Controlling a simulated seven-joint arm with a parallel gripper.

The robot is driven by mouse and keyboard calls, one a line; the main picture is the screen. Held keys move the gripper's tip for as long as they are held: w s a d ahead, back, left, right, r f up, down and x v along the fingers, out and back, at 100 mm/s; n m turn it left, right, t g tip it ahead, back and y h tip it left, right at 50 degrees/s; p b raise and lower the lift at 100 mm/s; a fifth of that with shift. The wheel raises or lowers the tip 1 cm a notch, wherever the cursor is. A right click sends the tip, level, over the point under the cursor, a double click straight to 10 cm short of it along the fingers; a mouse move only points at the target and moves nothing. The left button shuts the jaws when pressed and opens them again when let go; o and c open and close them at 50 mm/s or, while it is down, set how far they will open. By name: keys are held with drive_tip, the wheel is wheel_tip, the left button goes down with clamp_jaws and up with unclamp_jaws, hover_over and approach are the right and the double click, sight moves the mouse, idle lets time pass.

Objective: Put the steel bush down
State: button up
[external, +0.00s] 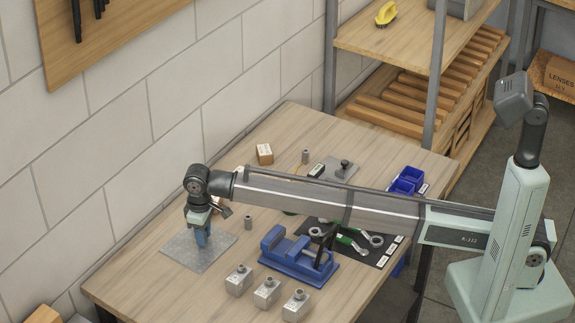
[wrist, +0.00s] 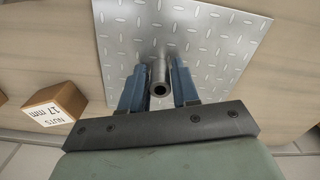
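The steel bush (wrist: 159,78) is a short grey tube with a dark bore, upright between my gripper's blue fingers in the wrist view. My gripper (wrist: 160,65) appears shut on it, with a finger close against each side. In the external view my gripper (external: 202,240) points down over the grey tread plate (external: 178,251) at the table's left end. The plate also fills the middle of the wrist view (wrist: 220,40). The bush is hidden in the external view, and I cannot tell whether it touches the plate.
A blue vise (external: 290,258) and several metal blocks (external: 267,292) stand right of the plate. A cardboard nuts box (wrist: 55,103) shows left in the wrist view. Wrenches lie on a dark mat (external: 375,256).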

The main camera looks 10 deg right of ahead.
drive_tip(key=shift+o, duration=1.4)
wheel_tip(320, 180, up, 12)
drive_tip(key=shift+r, duration=0.2)
drive_tip(key=shift+o, duration=0.6)
